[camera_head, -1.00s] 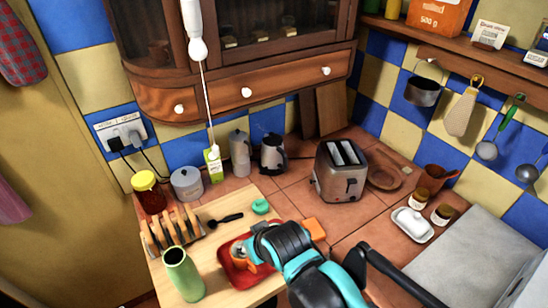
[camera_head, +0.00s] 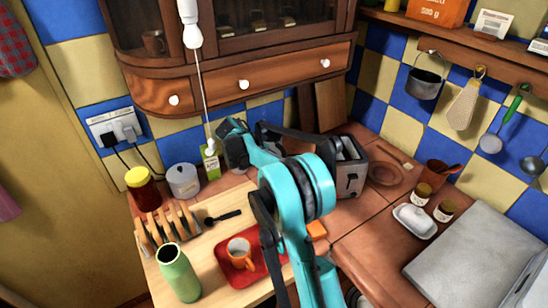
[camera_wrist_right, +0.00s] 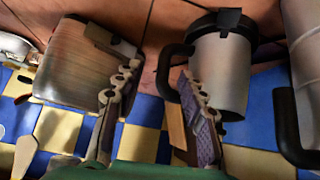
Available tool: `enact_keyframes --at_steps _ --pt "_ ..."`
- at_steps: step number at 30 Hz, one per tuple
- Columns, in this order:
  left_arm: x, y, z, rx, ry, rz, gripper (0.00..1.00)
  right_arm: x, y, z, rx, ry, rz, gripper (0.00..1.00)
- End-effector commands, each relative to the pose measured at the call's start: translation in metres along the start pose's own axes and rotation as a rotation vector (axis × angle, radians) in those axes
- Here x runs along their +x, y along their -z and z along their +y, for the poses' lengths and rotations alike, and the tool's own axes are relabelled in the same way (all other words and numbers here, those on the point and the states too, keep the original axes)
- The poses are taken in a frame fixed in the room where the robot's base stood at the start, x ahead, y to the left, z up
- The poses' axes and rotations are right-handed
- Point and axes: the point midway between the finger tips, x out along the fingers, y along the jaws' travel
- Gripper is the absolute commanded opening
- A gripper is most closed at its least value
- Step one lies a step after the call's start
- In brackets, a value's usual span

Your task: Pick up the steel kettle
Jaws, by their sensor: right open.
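The steel kettle (camera_wrist_right: 222,72) shows in the right wrist view, which is turned upside down. It is a grey metal cylinder with a black handle (camera_wrist_right: 168,74) on its left side there. My right gripper (camera_wrist_right: 156,78) is open, with one finger on each side of the handle in the picture. The handle is nearer the right-hand finger; I cannot tell whether they touch. In the head view my teal and black right arm (camera_head: 298,190) reaches to the back counter and mostly hides the kettle. My left gripper is out of view.
The toaster (camera_head: 352,172) stands close right of my arm. Another metal vessel with a black handle (camera_wrist_right: 304,60) is beside the kettle.

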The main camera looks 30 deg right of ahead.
Motion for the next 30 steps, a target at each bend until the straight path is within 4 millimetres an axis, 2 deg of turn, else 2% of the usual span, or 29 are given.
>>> enact_keyframes --at_steps 1,3,17,25,30 --pt "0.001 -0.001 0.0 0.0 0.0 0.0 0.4 0.011 0.0 -0.004 0.031 -0.017 0.013 0.41" --pt "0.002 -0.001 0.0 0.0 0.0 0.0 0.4 0.021 0.001 -0.008 0.067 -0.034 0.03 0.41" --pt "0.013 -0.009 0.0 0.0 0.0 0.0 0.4 0.063 0.002 -0.009 0.106 -0.052 0.047 0.41" --pt "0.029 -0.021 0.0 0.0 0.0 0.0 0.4 0.102 0.002 -0.007 0.106 -0.052 0.046 0.41" --pt "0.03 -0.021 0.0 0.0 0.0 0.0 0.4 0.109 0.004 -0.006 0.104 -0.051 0.046 0.41"
